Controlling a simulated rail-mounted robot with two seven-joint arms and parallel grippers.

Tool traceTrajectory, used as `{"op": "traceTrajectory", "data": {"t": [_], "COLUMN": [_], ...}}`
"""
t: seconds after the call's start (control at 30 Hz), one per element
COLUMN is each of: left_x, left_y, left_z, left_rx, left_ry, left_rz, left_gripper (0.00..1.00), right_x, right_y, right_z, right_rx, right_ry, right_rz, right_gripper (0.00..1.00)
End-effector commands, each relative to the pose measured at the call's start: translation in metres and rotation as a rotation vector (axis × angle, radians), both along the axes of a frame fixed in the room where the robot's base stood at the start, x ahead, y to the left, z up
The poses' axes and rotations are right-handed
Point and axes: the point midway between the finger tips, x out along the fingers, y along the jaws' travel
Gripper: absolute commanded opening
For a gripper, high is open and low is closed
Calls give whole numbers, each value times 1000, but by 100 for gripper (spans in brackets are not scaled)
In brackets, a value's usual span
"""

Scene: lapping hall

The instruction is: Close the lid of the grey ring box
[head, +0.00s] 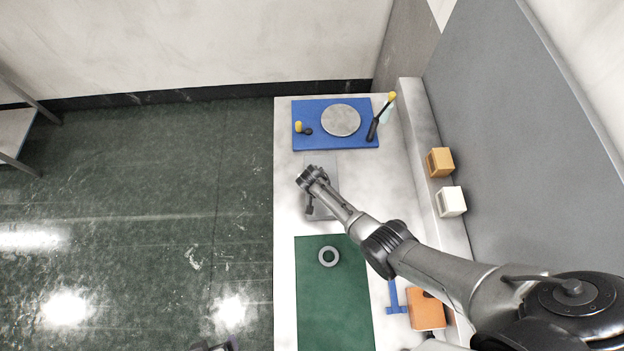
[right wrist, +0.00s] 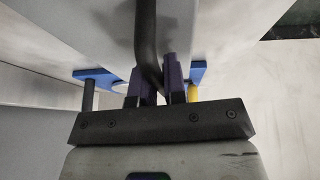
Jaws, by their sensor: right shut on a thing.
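The grey ring box (head: 329,209) stands on the white table between the blue mat and the green mat. My right arm and gripper cover much of it in the head view, and I cannot tell how far its lid is open. My right gripper (head: 302,180) is over the box's left side. In the right wrist view, its purple fingers (right wrist: 153,82) are shut on a dark curved bar (right wrist: 147,35), which looks like a handle. A small dark part of my left gripper (head: 216,345) shows at the bottom edge of the head view; its fingertips are not clear.
The blue mat (head: 310,142) behind holds a grey disc (head: 341,120), a yellow-topped piece and a yellow-tipped black tool (head: 380,118). A grey ring (head: 329,256) lies on the green mat (head: 330,305). Orange (head: 441,162) and white (head: 452,202) blocks stand on the right ledge.

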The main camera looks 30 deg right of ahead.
Motion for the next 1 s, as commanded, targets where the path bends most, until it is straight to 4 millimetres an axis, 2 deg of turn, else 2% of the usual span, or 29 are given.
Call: {"op": "traceTrajectory", "data": {"t": [0.27, 0.3, 0.4, 0.73, 1.0], "left_x": [0, 0, 0, 0, 0], "left_y": [3, 3, 3, 2, -1], "left_z": [0, 0, 0, 3, 18], "left_rx": [10, 11, 12, 5, -4], "left_ry": [-1, -1, -1, -1, 0], "left_rz": [-6, -7, -7, -4, 2], "left_gripper": [92, 92, 92, 92, 92], "right_x": [-1, -1, -1, -2, -13], "right_y": [-2, -2, -2, 1, 9], "right_z": [-1, -1, -1, 4, 36], "right_rx": [-2, -2, -2, 0, 1], "right_ry": [2, 2, 2, 0, -2], "right_rz": [-1, -1, 0, 1, 0], "right_gripper": [0, 15, 23, 23, 23]}}
